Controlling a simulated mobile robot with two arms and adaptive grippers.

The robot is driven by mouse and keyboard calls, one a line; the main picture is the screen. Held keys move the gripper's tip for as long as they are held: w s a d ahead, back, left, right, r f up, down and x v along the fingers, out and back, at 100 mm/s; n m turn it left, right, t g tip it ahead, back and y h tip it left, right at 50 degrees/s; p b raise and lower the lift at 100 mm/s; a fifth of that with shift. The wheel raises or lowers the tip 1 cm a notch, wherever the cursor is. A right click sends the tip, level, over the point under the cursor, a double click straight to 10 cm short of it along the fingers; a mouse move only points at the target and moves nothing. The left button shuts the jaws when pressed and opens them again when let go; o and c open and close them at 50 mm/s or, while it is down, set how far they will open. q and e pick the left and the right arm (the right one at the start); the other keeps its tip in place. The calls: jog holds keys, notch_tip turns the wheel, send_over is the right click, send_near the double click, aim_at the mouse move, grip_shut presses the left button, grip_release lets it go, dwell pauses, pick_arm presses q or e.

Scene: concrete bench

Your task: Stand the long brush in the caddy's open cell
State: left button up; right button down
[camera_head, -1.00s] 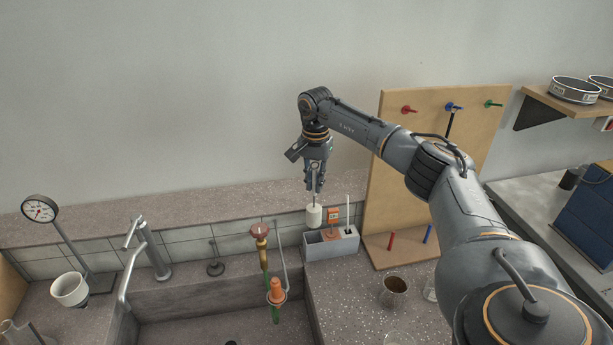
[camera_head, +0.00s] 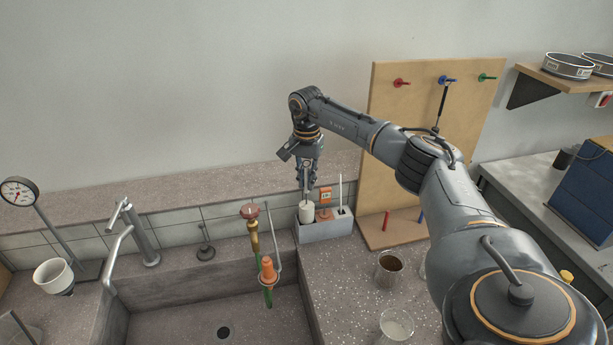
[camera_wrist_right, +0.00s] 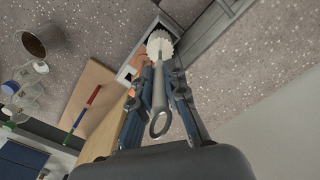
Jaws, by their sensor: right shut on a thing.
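The long brush has a white bristle head (camera_head: 306,212) and a grey handle with a ring at its end (camera_wrist_right: 160,124). My right gripper (camera_head: 305,186) is shut on the handle, and the brush hangs roughly upright, head down. The grey caddy (camera_head: 326,232) stands on the bench by the back ledge. The brush head is at the caddy's left cell; I cannot tell how far inside it reaches. The wrist view also shows the bristle head (camera_wrist_right: 160,43) beyond the fingers, by the caddy's edge. My left gripper is out of view.
An orange item (camera_head: 325,214) fills the middle cell and a white-handled brush (camera_head: 341,192) stands in the right cell. A wooden pegboard (camera_head: 400,140) is close on the right. The sink, with a tap (camera_head: 140,235), lies left.

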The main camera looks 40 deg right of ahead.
aim_at(306, 191)
notch_tip(306, 191, down, 2)
jog(key=shift+f+b, duration=0.2)
jog(key=shift+b, duration=0.4)
jog(key=shift+f+b, duration=0.85)
jog(key=shift+f, duration=0.6)
jog(key=shift+f+b, duration=0.3)
jog(key=shift+f, duration=0.2)
jog(key=c, duration=1.3)
grip_release()
notch_tip(306, 191, up, 12)
jog(key=shift+r, duration=0.1)
